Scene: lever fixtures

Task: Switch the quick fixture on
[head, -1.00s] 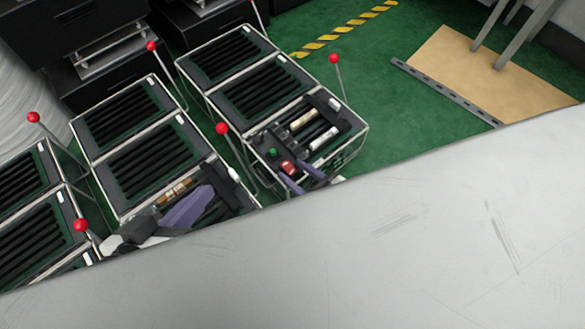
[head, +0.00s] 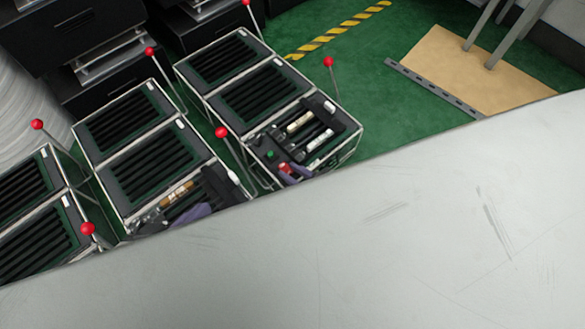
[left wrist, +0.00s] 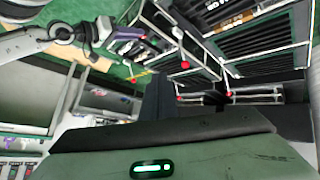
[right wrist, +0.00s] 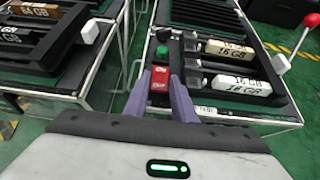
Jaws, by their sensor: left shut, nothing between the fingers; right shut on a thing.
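A fixture frame at the centre of the head view holds pale memory sticks in its near bay (head: 305,135). A green button (head: 270,154) and a red switch (head: 284,168) sit at its left side. In the right wrist view, the red switch (right wrist: 160,78) has white lettering, beside the green button (right wrist: 162,52). My right gripper (right wrist: 160,92) has its purple fingers either side of the red switch and is shut on it. My left gripper (head: 196,213) is shut and empty, low over the neighbouring fixture and mostly hidden by the pale surface in front.
Red-knobbed levers (head: 221,132) stand up beside several black-slotted fixtures (head: 130,115). A large pale scratched surface (head: 350,240) covers the lower part of the head view. Green floor (head: 400,110) is clear to the right of the fixtures.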

